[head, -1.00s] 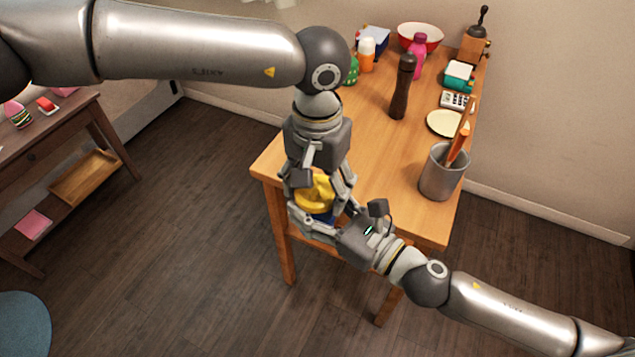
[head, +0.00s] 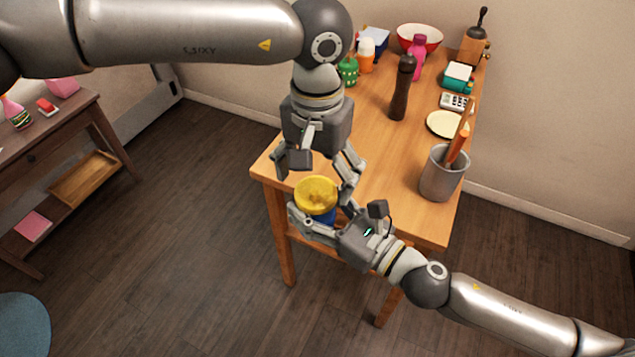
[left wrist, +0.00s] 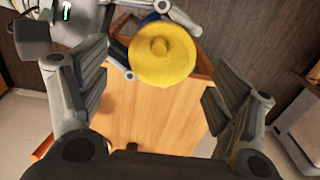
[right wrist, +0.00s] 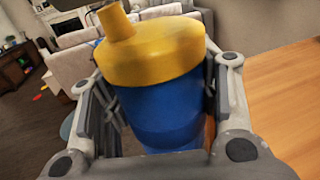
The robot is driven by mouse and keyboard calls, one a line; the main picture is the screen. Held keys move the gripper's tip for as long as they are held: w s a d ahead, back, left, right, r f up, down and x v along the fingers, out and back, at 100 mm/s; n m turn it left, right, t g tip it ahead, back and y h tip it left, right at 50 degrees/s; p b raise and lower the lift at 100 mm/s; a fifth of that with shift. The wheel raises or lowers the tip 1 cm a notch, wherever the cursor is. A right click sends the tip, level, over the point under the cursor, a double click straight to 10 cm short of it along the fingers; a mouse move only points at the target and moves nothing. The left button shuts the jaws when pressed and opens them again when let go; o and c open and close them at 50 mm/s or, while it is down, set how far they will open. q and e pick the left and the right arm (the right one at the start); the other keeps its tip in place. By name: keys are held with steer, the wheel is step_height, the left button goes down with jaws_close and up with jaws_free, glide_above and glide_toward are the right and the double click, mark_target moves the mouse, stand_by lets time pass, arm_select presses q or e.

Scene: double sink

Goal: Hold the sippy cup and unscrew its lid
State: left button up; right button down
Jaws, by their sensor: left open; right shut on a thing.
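The sippy cup has a blue body (right wrist: 165,112) and a yellow lid (head: 316,194) with a spout. My right gripper (head: 318,222) is shut around the blue body and holds the cup near the table's front left corner. In the right wrist view the yellow lid (right wrist: 150,50) sits on top of the body, and the cup looks about upright. My left gripper (head: 318,176) is open and empty, just above and behind the lid. In the left wrist view the lid (left wrist: 163,54) lies beyond the spread fingers, clear of them.
The wooden table (head: 375,160) carries a dark pepper mill (head: 401,88), a cream plate (head: 446,124) and a grey utensil holder (head: 441,175). Bottles, a red bowl (head: 420,38) and a grinder (head: 476,42) stand at the back. A side table (head: 60,140) is at left.

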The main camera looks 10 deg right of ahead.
mark_target(316, 190)
arm_select(q)
steer(key=shift+r, duration=0.6)
steer(key=shift+c, duration=0.3)
steer(key=shift+s+d+r, duration=0.1)
steer(key=shift+r, duration=0.35)
steer(key=shift+s+d+r, duration=0.1)
steer(key=shift+r, duration=0.3)
steer(key=shift+w+a+r, duration=0.15)
steer(key=shift+a+r, duration=0.1)
steer(key=shift+r, duration=0.5)
steer(key=shift+w+a+f, duration=0.1)
steer(key=shift+f, duration=3.8)
